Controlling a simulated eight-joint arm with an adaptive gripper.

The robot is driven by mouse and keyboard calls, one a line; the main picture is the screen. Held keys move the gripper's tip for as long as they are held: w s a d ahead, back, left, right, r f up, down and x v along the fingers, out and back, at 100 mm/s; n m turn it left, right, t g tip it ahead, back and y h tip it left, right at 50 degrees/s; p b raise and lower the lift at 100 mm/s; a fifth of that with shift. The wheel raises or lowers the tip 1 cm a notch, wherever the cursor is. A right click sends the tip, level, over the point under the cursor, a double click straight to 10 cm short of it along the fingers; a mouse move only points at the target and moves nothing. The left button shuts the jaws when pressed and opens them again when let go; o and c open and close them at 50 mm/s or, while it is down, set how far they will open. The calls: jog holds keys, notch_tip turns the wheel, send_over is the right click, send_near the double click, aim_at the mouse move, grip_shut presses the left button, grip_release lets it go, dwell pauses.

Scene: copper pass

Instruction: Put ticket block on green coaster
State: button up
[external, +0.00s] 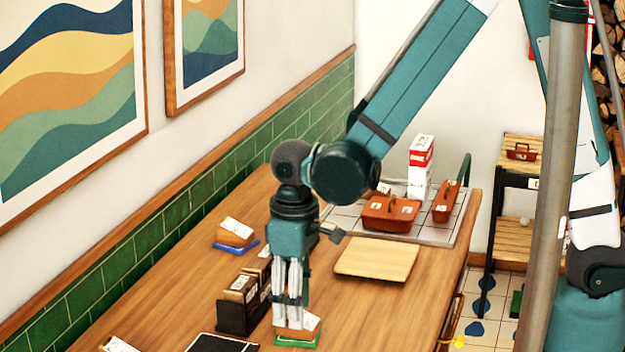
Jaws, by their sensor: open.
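A ticket block (309,325), wooden with a white slip on top, is at the green coaster (299,343) at the bottom middle of the external view. It looks to rest on the coaster, slightly tilted in the picture. My gripper (289,318) points straight down right at this block, with its jaws open. The fingers cover the block's left part, so I cannot tell whether they touch it. A second ticket block (235,234) sits on a blue coaster (236,248) farther back to the left.
A dark holder (232,317) with cards stands just left of my gripper. A black flat item (222,344) and a white-topped object (118,344) lie at the front left. A bare wooden board (377,259) lies behind right. Brown cases (390,213) and a red-white carton (420,165) stand on tiles.

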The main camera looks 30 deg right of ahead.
notch_tip(320, 180, up, 10)
jog(key=shift+p, duration=0.4)
dwell(1.0)
jog(key=w+d+r+m+t, duration=0.1)
jog(key=w+d+r+m, duration=0.15)
jog(key=d+r, duration=0.55)
jog(key=s+d+r+m+t, duration=0.1)
jog(key=d+r+m+t, duration=0.1)
jog(key=d, duration=0.8)
jog(key=s+d+r+m+t, duration=0.2)
jog(key=d+r, duration=0.1)
jog(key=d, duration=0.8)
jog(key=s+d+r+m+t, duration=0.2)
jog(key=d, duration=0.8)
jog(key=shift+d+r, duration=0.15)
jog(key=shift+r, duration=0.05)
